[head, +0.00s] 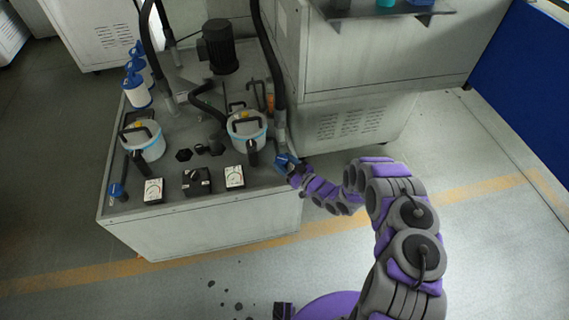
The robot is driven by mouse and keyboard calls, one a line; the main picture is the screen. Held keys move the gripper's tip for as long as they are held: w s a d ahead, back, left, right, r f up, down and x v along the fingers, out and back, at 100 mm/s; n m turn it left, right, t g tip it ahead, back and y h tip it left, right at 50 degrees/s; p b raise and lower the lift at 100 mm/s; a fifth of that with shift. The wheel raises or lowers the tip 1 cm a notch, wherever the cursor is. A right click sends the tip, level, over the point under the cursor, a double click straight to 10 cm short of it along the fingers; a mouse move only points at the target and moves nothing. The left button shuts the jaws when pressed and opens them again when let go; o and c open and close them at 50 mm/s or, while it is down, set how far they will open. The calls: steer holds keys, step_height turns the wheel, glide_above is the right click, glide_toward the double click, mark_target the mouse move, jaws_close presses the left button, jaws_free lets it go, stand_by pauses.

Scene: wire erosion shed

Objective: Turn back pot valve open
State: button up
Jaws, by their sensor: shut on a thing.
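A blue valve handle (283,160) is at the right edge of the grey machine top, just right of the right-hand pot (247,128). My gripper (291,167) reaches it from the right and is shut on it. The fingers hide part of the handle and the valve body, so I cannot tell exactly how far it is turned. A second blue valve (117,190) stands at the left front corner, near the left-hand pot (143,140). Both pots are white with a light blue band and dark clamp bars on the lid.
Gauge boxes (153,190) line the front of the machine top (205,212). A black motor (219,46), hoses and white-and-blue canisters (136,90) stand behind. A grey cabinet (345,50) with an overhanging shelf is at the back right. The floor (480,250) at right is clear.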

stand_by(0.5)
steer(key=o, duration=1)
steer(key=shift+o, duration=0.2)
steer(key=shift+d, duration=0.1)
steer(key=p+v, duration=0.2)
steer(key=v, duration=1.5)
steer(key=shift+d, duration=0.2)
